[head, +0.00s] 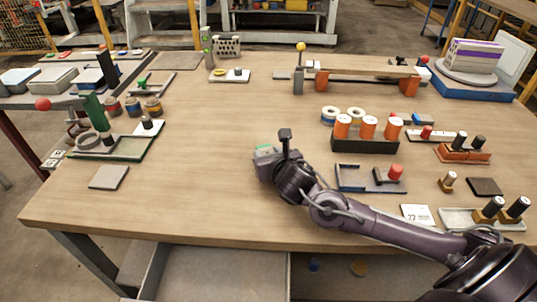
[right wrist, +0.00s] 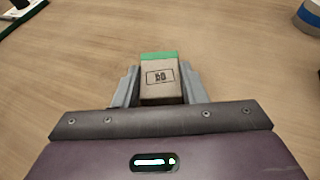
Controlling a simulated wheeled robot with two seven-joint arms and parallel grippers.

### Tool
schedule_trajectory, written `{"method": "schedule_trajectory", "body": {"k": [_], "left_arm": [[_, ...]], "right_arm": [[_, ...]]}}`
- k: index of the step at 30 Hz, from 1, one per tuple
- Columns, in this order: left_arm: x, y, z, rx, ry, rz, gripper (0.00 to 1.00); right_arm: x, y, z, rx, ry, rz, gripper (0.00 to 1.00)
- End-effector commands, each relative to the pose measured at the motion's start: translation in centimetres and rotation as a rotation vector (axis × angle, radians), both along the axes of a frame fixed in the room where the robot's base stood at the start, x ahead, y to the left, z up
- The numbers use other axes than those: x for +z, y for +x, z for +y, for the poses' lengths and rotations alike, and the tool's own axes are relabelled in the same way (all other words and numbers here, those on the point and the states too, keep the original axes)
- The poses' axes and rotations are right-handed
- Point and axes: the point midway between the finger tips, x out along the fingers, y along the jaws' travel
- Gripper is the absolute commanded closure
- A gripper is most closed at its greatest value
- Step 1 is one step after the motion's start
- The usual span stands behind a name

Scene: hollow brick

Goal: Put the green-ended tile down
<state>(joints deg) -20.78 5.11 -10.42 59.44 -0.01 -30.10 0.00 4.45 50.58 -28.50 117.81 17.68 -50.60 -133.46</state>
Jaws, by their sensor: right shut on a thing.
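The green-ended tile (right wrist: 161,80) is a beige block with a dark printed mark on its face and a green far end. My right gripper (right wrist: 160,88) is shut on it, with one grey finger on each side. In the head view the tile (head: 264,149) shows small, its green end up at the tip of my right gripper (head: 268,160), over the middle of the table. I cannot tell whether the tile touches the tabletop. My left gripper is not in view.
The wooden table (head: 200,180) is clear left of and in front of the gripper. A black holder (head: 365,145) with orange-and-white cylinders stands to the right. A blue-grey tray (head: 358,182) with a red-topped piece lies nearer. A flat grey tile (head: 109,177) lies at left.

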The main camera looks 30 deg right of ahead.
Motion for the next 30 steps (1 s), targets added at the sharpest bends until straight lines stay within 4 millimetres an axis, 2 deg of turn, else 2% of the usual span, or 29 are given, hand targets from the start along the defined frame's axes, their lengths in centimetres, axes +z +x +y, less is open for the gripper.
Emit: {"method": "schedule_trajectory", "body": {"k": [5, 6, 10, 21, 27, 30], "left_arm": [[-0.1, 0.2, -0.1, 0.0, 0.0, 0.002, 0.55], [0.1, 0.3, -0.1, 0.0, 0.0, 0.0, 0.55], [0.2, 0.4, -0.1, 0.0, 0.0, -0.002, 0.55], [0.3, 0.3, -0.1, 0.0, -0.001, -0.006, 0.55], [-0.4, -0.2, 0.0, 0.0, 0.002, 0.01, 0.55], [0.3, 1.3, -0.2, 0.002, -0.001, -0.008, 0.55]], "right_arm": [[-0.2, 0.0, 0.0, 0.0, 0.001, -0.001, 0.86], [-0.1, 0.0, 0.0, 0.0, 0.001, 0.0, 0.57], [-0.1, 0.0, 0.0, 0.0, 0.001, 0.0, 0.4], [0.2, -0.1, 0.0, 0.0, 0.0, 0.0, 0.4], [1.2, -3.3, 0.6, 0.005, -0.003, 0.001, 0.4], [2.1, -5.4, 0.9, 0.005, -0.004, 0.001, 0.4]]}}
